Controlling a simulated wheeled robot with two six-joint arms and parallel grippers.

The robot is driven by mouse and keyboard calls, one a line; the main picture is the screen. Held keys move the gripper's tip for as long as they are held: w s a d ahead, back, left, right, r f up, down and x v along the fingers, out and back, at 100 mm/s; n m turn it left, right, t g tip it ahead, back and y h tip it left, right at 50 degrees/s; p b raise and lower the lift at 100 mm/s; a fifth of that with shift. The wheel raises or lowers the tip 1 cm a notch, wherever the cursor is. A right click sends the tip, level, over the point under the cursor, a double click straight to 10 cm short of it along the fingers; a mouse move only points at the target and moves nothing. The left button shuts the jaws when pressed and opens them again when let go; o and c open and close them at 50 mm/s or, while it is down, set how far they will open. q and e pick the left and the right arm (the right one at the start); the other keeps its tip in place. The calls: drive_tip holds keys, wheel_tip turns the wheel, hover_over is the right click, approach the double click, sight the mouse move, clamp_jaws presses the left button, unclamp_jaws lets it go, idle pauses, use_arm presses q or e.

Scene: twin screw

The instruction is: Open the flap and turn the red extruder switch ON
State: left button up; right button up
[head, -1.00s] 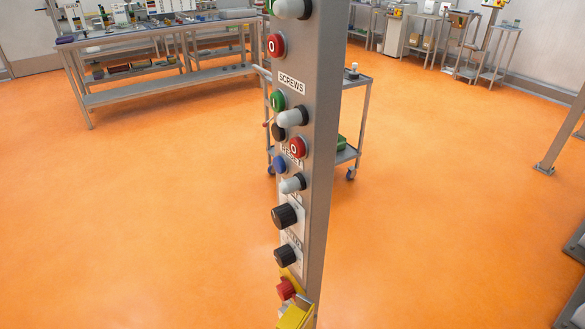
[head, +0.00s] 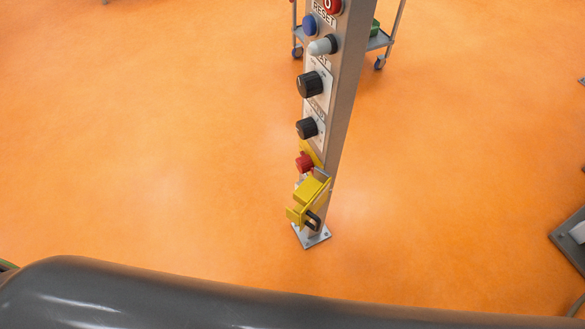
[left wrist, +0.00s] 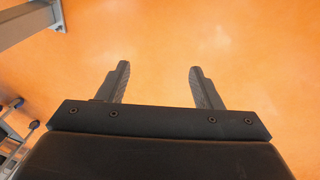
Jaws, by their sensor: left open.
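A red knob (head: 304,161) sits on a yellow backing low on the grey control post. Just below it is a yellow flap-like piece (head: 311,188) with a metal bracket and a dark part at its lower end. I cannot tell whether the flap is open or shut, or which way the red knob is set. My left gripper (left wrist: 159,68) shows in the left wrist view, fingers apart and empty, above bare orange floor. Neither the switch nor the flap shows in that view. My right gripper is not in view.
The post (head: 345,75) stands on a small floor plate (head: 321,239) and carries two black knobs (head: 308,84), a grey lever (head: 322,45) and a blue button (head: 309,24). A trolley (head: 379,41) stands behind it. Open orange floor surrounds the post.

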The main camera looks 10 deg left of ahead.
use_arm(q)
drive_tip(key=w+d+r+n+t+h+b, duration=0.1)
drive_tip(key=w+d+r+n+t+h, duration=0.15)
drive_tip(key=w+r+n, duration=0.65)
drive_tip(key=n+t+h+b, duration=0.2)
drive_tip(key=n+t+h, duration=0.3)
drive_tip(key=h, duration=0.7)
approach(299, 166)
drive_tip(key=p+x, duration=0.3)
drive_tip(key=x, duration=0.5)
drive_tip(key=shift+a+f, duration=0.1)
drive_tip(key=shift+f, duration=0.05)
drive_tip(key=shift+c, duration=0.5)
drive_tip(key=c, duration=0.9)
